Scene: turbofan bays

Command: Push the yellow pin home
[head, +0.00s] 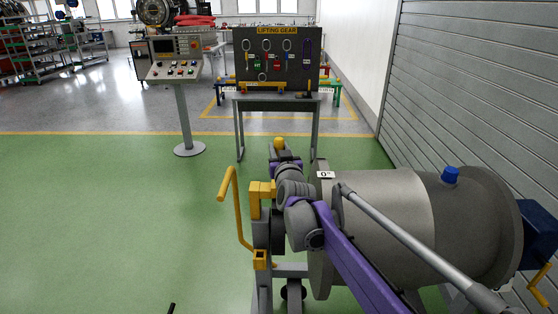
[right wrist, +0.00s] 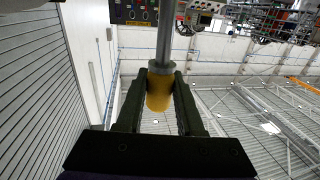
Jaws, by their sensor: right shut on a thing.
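The yellow pin shows in the head view as a small rounded yellow top (head: 279,143) above the front of the grey drum's stand. In the right wrist view its yellow grip (right wrist: 159,94) sits between my fingers, with a grey collar and a straight grey shaft running up to the picture's top edge. My right gripper (head: 281,152) is shut on this yellow grip; both fingers also show in the right wrist view (right wrist: 160,80). The shaft's far end is out of sight, so I cannot tell how deep it sits.
A large grey drum (head: 385,215) with a blue cap (head: 450,174) lies right of my purple arm. A bent yellow handle (head: 228,200) stands left of the gripper. A control console (head: 176,70) and a lifting gear board (head: 278,60) stand behind. The green floor at left is clear.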

